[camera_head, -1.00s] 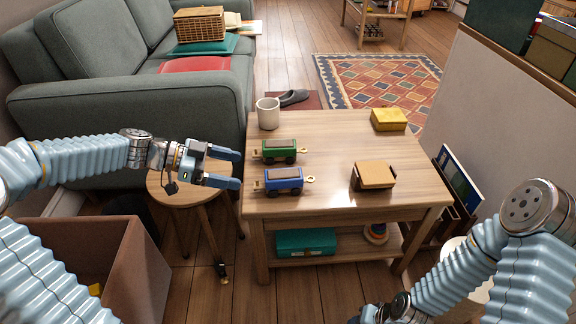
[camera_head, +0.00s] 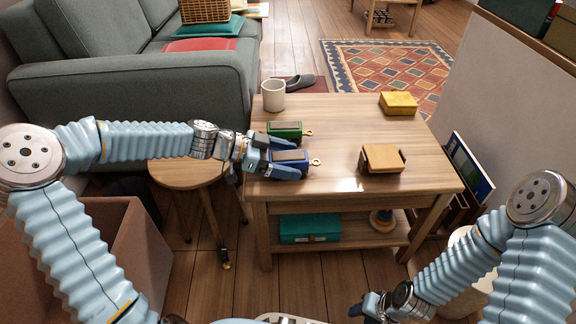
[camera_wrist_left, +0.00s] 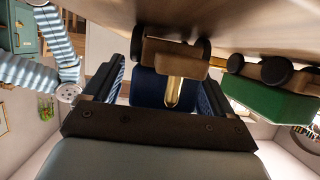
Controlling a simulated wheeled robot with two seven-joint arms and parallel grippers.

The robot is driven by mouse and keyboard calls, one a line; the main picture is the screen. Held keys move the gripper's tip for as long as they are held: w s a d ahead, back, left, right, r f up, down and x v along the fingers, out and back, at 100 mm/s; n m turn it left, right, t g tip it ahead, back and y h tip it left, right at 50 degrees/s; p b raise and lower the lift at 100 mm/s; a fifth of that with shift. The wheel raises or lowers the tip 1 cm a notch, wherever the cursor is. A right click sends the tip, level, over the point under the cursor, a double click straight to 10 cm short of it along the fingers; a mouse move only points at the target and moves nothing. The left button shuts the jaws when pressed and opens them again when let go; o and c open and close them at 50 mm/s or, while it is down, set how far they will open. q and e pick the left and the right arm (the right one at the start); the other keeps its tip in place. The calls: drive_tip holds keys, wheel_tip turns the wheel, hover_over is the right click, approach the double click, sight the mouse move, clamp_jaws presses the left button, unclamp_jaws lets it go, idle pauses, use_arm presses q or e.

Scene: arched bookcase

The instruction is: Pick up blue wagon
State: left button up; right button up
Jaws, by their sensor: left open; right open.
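The green wagon (camera_head: 285,130) stands just behind, close to the far finger. My right gripper (camera_head: 366,306) is low at the bottom, away from the table.
A white mug (camera_head: 273,95) stands at the table's back left. A round stool (camera_head: 188,173) stands left of the table. The table's middle is clear.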

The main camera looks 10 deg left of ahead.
use_arm(q)
drive_tip(key=shift+d+f, duration=0.1)
drive_tip(key=shift+d, duration=0.05)
drive_tip(key=c, duration=1.2)
